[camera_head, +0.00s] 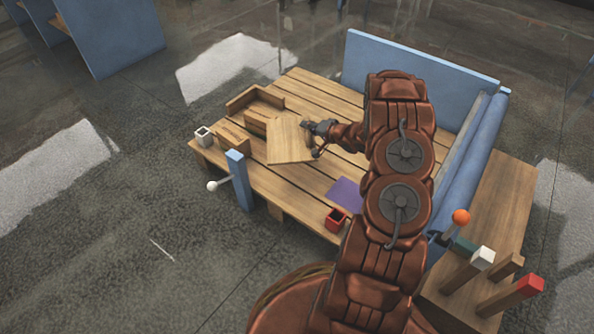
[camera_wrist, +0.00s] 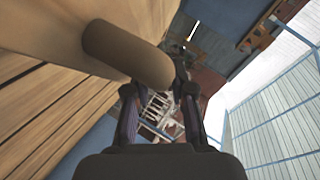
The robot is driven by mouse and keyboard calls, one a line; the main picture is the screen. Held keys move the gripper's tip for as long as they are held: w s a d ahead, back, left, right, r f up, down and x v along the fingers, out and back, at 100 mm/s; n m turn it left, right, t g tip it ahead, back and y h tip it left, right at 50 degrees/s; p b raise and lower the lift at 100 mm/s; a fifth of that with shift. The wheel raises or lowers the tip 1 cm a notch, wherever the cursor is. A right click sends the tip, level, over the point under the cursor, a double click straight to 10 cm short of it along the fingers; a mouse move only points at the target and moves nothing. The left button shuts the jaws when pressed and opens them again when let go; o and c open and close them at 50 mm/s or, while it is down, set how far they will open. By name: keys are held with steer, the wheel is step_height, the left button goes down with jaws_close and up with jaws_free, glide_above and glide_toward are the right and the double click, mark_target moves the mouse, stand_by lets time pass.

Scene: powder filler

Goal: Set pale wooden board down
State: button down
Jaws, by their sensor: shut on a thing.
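The pale wooden board (camera_head: 287,141) is over the left part of the slatted wooden table (camera_head: 310,185). My gripper (camera_head: 317,138) is at the board's right edge and shut on it. In the wrist view the board (camera_wrist: 40,25) fills the upper left, and a brown rounded handle (camera_wrist: 125,52) sticks out from it toward my gripper (camera_wrist: 160,100). The fingertips are partly hidden behind the handle. I cannot tell whether the board touches the table.
A wooden corner piece (camera_head: 255,97), a wooden block (camera_head: 232,138) and a pale open box (camera_head: 203,136) are at the table's left. A purple mat (camera_head: 345,193) and a red box (camera_head: 336,219) are near the front. A blue post (camera_head: 239,180) with a white-knobbed lever stands at the front edge. A blue wall (camera_head: 420,82) closes the back.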

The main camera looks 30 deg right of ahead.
steer(key=shift+n+y, duration=0.3)
steer(key=s+f, duration=0.3)
steer(key=shift+s+d+f, duration=0.3)
step_height(320, 180, down, 10)
steer(key=b, duration=0.4)
steer(key=shift+r+b, duration=0.1)
steer(key=shift+b, duration=0.2)
steer(key=c, duration=1)
jaws_free()
